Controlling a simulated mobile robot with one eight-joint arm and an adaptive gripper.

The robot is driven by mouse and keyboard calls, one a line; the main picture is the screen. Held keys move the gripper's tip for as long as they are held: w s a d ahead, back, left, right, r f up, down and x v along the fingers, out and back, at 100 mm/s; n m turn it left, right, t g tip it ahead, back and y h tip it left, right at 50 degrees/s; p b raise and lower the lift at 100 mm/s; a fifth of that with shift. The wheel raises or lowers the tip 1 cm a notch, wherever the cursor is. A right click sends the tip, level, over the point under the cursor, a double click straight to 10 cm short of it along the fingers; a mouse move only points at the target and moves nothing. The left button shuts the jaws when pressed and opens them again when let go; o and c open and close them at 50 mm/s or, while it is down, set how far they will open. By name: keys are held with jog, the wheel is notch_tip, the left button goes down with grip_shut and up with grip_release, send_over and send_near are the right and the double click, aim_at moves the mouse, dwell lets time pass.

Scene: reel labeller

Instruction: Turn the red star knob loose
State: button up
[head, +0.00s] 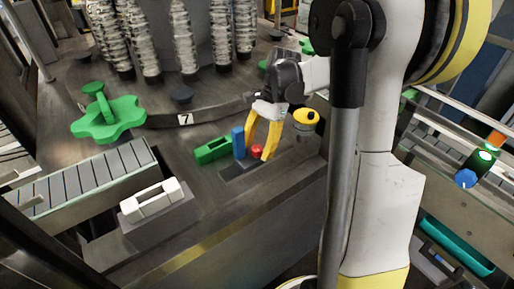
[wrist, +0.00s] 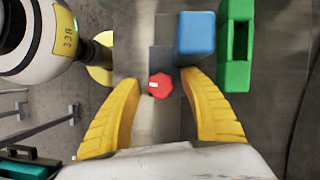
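The red star knob (wrist: 160,86) is small and has a pale mark on one side. In the wrist view it lies between my gripper's two yellow fingers, with a gap on each side. In the head view the knob (head: 257,151) shows low between the fingertips. My gripper (head: 262,152) is open and points down over it; in the wrist view, the open gripper (wrist: 159,78) is empty. I cannot tell how far above the knob the fingertips are.
A blue block (head: 238,142) and a green bracket (head: 213,150) stand close to the knob. A yellow-topped cylinder (head: 306,118) is on the other side. A white handle (head: 152,199) and a large green star knob (head: 108,119) are farther left.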

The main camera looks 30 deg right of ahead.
jog(key=shift+r, duration=0.1)
jog(key=v, duration=1.2)
jog(key=m+t+h+p, duration=0.1)
jog(key=m+h+p, duration=0.3)
jog(key=p, duration=0.8)
send_near(257, 148)
notch_tip(257, 148, down, 10)
jog(key=shift+a+f+b, duration=0.1)
jog(key=shift+b, duration=1)
